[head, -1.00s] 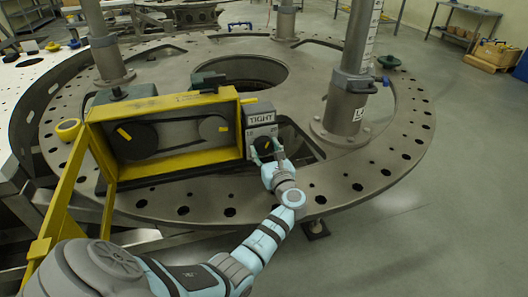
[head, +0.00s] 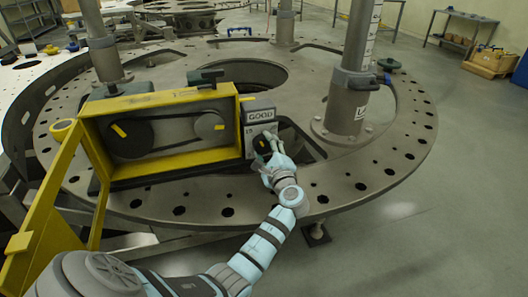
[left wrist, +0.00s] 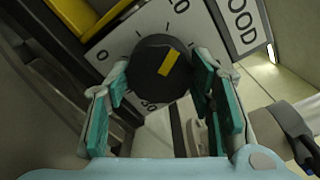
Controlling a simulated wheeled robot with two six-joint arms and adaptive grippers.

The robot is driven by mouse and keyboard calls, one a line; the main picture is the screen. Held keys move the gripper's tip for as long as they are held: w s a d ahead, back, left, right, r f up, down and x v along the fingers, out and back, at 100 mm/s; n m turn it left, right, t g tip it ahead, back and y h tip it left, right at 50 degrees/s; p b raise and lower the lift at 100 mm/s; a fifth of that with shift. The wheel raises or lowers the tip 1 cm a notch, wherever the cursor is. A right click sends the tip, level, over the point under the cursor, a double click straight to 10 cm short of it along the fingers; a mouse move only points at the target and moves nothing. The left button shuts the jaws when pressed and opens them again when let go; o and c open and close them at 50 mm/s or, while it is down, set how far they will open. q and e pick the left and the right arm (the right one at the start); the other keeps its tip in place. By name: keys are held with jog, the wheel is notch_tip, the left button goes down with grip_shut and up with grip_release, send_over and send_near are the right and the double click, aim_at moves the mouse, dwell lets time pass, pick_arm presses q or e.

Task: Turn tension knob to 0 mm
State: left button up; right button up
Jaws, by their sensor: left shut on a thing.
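The dark tension knob (left wrist: 150,66) with its yellow pointer mark (left wrist: 168,64) sits on a white scale plate (left wrist: 128,32). In the left wrist view the pointer slants up and right. A 0 shows on the plate left of the knob, and a number ending in 0 shows above it. In the head view the knob (head: 261,145) is partly covered by my left gripper. The display sign (head: 261,115) above it reads GOOD. My left gripper (left wrist: 160,82) is shut on the knob, with teal finger pads on both sides. My right gripper is not in view.
The yellow belt housing (head: 170,172), with two pulleys inside, stands left of the knob; its yellow door (head: 42,230) hangs open. The round turret plate (head: 345,180) lies around it. A thick grey post (head: 346,100) rises at the right.

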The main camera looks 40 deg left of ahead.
pick_arm(q)
jog(key=n, duration=0.1)
jog(key=n+b, duration=0.2)
jog(key=shift+d+f+n, duration=0.1)
jog(key=shift+f+n, duration=0.15)
jog(key=shift+n, duration=0.05)
jog(key=n+b, duration=0.2)
jog(key=n, duration=0.1)
jog(key=n+b, duration=0.2)
jog(key=n, duration=0.1)
jog(key=n+b, duration=0.3)
jog(key=shift+r+n, duration=0.2)
jog(key=shift+n, duration=0.2)
jog(key=shift+n+b, duration=0.55)
jog(key=shift+n, duration=0.25)
jog(key=shift+r+n, duration=0.1)
jog(key=shift+n, duration=0.3)
jog(key=shift+n+b, duration=0.5)
jog(key=shift+b, duration=0.15)
jog(key=shift+r+n, duration=0.15)
jog(key=shift+n, duration=0.35)
jog(key=shift+t+b, duration=0.3)
jog(key=shift+r, duration=0.1)
